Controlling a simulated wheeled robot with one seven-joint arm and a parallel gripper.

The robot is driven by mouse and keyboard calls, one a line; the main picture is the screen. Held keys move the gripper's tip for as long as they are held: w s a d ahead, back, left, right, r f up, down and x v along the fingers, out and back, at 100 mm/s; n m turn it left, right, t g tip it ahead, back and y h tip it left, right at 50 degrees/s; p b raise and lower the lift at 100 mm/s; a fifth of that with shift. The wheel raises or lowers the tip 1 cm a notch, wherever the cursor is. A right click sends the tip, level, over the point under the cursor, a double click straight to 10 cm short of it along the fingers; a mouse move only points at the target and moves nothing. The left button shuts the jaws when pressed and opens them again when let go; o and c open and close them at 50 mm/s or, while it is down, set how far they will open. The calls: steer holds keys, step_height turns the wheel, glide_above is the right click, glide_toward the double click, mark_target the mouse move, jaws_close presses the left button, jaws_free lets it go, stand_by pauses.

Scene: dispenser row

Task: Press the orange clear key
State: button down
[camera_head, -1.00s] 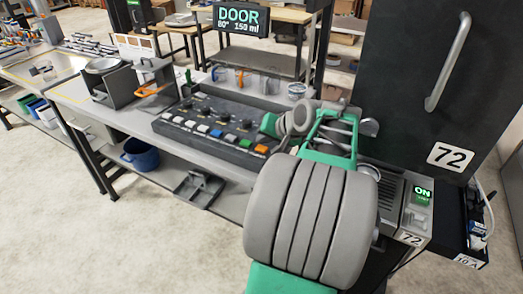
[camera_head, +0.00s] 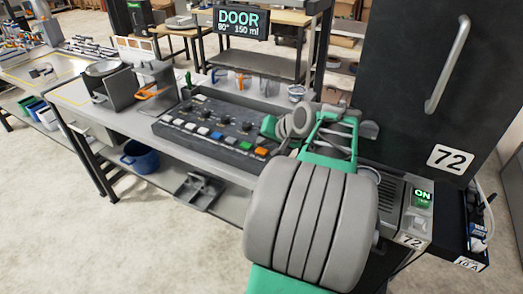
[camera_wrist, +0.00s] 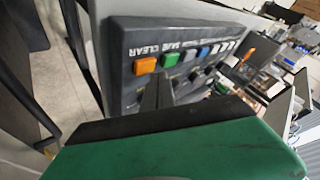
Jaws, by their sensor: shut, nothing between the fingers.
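The orange clear key (camera_head: 261,151) sits at the right end of the front row of keys on the dark control panel (camera_head: 190,139). In the wrist view the orange key (camera_wrist: 146,65) is next to the word CLEAR, which appears upside down. A green key (camera_wrist: 171,58) is beside it. My gripper (camera_wrist: 158,88) is shut and empty, its dark fingers pointing at the panel just below the orange and green keys in the picture. I cannot tell whether the fingertips touch the panel. In the head view my arm covers part of the panel's right end.
A display (camera_head: 241,21) reads DOOR, 80° and 150 ml. A tall black cabinet (camera_head: 390,60) marked 72 stands at the right, near a lit green ON button (camera_head: 422,197). Several cups stand behind the panel. A grey bin (camera_head: 118,92) is at its left.

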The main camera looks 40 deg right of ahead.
mark_target(263, 152)
stand_by(0.8)
steer(key=shift+f, duration=0.45)
steer(key=shift+f+b, duration=0.5)
steer(key=shift+b, duration=0.05)
stand_by(0.5)
steer(key=shift+r+p, duration=0.7)
steer(key=shift+r, duration=0.2)
step_height(263, 152, up, 5)
steer(key=p, duration=0.4)
steer(key=shift+r, duration=0.1)
